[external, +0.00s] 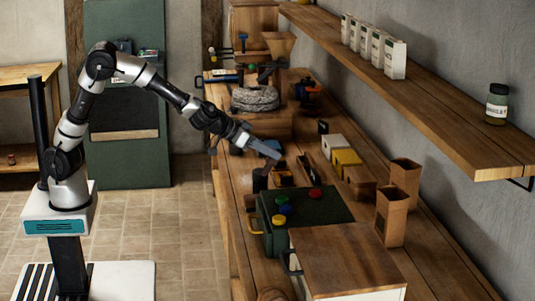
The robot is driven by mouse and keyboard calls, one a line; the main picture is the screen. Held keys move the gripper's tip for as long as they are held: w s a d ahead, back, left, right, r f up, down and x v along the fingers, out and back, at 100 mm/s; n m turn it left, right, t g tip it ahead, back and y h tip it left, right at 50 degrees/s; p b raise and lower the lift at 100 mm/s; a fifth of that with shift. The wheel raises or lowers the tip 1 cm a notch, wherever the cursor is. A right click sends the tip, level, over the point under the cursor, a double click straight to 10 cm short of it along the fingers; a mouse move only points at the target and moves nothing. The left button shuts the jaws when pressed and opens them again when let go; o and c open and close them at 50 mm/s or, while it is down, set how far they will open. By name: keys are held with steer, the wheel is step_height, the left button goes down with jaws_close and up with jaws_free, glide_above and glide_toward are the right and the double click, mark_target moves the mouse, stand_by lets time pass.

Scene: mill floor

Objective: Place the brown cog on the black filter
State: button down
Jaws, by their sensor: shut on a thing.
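My gripper (272,153) is at the end of my outstretched arm, above the left edge of the long wooden bench. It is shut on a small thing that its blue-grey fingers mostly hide. I cannot make out whether this is the brown cog, and I see no brown cog elsewhere. A dark upright block (260,179) stands on the bench just below my gripper. Dark narrow pieces (282,178) lie to its right. I cannot tell which of these, if any, is the black filter.
A dark green box (335,209) with red, blue and yellow knobs stands nearer the camera, beside a wood-topped white cabinet (345,262). A millstone (254,99) lies farther back. Open brown boxes (391,218) stand at right. A wall shelf (440,110) overhangs the bench.

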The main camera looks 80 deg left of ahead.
steer(key=shift+w+a+r+n+t+y+b, duration=0.3)
steer(key=shift+a+b, duration=0.1)
steer(key=shift+a, duration=0.2)
steer(key=s+a+r+n+t+y+b, duration=0.1)
steer(key=s+a+r+n+y+b, duration=0.15)
steer(key=a+y, duration=0.2)
steer(key=s+a+r+n+y+b, duration=0.1)
steer(key=a+r+n+y+b, duration=0.2)
steer(key=a+n+y+b, duration=0.15)
steer(key=shift+m+y, duration=0.4)
step_height(320, 180, down, 10)
steer(key=shift+s+d+r+b, duration=0.15)
steer(key=shift+r+b, duration=0.1)
steer(key=shift+b, duration=0.65)
steer(key=shift+f, duration=0.1)
steer(key=shift+f, duration=0.15)
steer(key=c, duration=1.6)
jaws_free()
